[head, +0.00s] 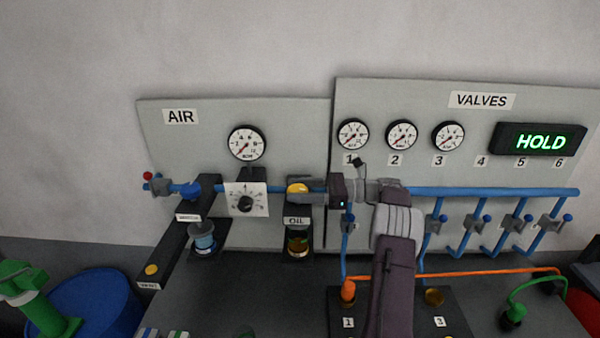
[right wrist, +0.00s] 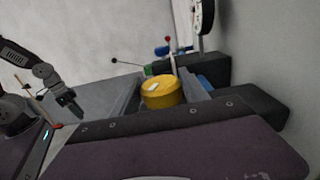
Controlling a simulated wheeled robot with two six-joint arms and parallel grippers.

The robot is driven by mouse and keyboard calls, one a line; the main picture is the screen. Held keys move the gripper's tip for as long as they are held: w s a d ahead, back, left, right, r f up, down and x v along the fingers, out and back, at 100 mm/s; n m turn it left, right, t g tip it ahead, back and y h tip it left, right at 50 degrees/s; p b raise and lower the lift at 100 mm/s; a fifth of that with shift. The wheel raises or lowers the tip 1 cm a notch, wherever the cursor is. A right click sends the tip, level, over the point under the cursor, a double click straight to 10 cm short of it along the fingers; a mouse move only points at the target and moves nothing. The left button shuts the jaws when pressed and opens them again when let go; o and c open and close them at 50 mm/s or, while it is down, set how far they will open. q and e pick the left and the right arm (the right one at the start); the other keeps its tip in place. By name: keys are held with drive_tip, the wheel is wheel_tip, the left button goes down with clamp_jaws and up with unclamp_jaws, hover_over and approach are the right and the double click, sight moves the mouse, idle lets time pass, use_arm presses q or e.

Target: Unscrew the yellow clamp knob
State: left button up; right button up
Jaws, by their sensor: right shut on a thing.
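The yellow clamp knob (head: 297,188) sits on top of the unit labelled OIL, on the blue pipe below the AIR panel. My right gripper (head: 314,188) reaches it from the right and is shut on it. In the right wrist view the round yellow knob (right wrist: 161,95) lies between the two fingers, with a pale mark on its top. The sides of the knob are partly hidden by the fingers. My left gripper is not in the head view. In the right wrist view an arm end that looks like my left gripper (right wrist: 68,104) hangs far off, too small to read.
A gauge (head: 247,143) and a black dial (head: 246,201) are left of the knob. A dark bar with a yellow button (head: 151,269) slants toward the front left. The VALVES panel (head: 470,165) stands behind my right arm. A blue drum (head: 95,300) is front left.

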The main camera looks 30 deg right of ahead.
drive_tip(key=shift+a+f+g+y+p, duration=0.1)
drive_tip(key=shift+f+g+y+p, duration=0.15)
drive_tip(key=shift+g+p, duration=0.3)
drive_tip(key=o, duration=1.4)
drive_tip(key=shift+a, duration=0.1)
drive_tip(key=shift+c, duration=0.2)
drive_tip(key=shift+w+a+r, duration=0.1)
drive_tip(key=shift+w+a, duration=0.05)
